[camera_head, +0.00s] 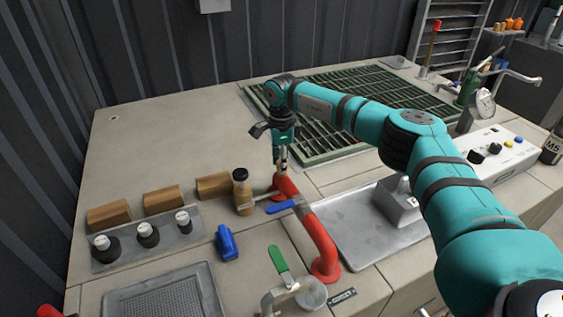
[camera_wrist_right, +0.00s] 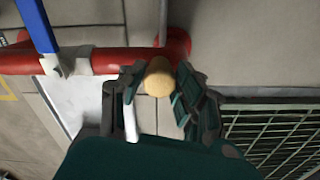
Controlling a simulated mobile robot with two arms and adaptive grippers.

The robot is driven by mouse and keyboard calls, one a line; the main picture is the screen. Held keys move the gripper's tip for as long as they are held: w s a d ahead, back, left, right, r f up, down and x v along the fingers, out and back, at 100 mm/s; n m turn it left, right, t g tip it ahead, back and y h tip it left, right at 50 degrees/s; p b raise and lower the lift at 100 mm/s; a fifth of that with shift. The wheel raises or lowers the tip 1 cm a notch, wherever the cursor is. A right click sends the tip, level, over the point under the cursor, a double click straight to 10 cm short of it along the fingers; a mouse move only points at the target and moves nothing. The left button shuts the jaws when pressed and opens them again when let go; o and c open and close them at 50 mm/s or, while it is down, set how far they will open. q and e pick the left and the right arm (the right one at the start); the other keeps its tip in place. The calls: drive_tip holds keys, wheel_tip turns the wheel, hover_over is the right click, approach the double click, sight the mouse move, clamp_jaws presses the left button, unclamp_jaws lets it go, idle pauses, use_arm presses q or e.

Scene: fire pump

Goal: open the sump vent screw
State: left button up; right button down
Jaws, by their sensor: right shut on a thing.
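My right gripper (camera_head: 282,163) reaches down to the far end of a red pipe (camera_head: 322,243). In the right wrist view, its dark fingers (camera_wrist_right: 158,97) are shut on a round, brass-coloured knob, which I take to be the sump vent screw (camera_wrist_right: 158,77). The red pipe (camera_wrist_right: 110,61) runs just beyond the knob. I cannot tell how far the screw is turned, and the fingers hide it in the head view. A blue lever (camera_head: 279,208) sits on a pale valve body on the pipe. My left gripper is not in view.
A brown bottle (camera_head: 243,194) stands just left of the pipe, close to my gripper. Wooden blocks (camera_head: 163,199) and a plate of dark knobs (camera_head: 196,236) are farther left. Green grating (camera_head: 330,150) lies behind. A green-handled valve (camera_head: 279,261) stands in front.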

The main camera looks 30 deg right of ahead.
drive_tip(key=shift+r, duration=0.15)
drive_tip(key=c, duration=1)
unclamp_jaws()
drive_tip(key=shift+o, duration=0.2)
wheel_tip(320, 180, up, 12)
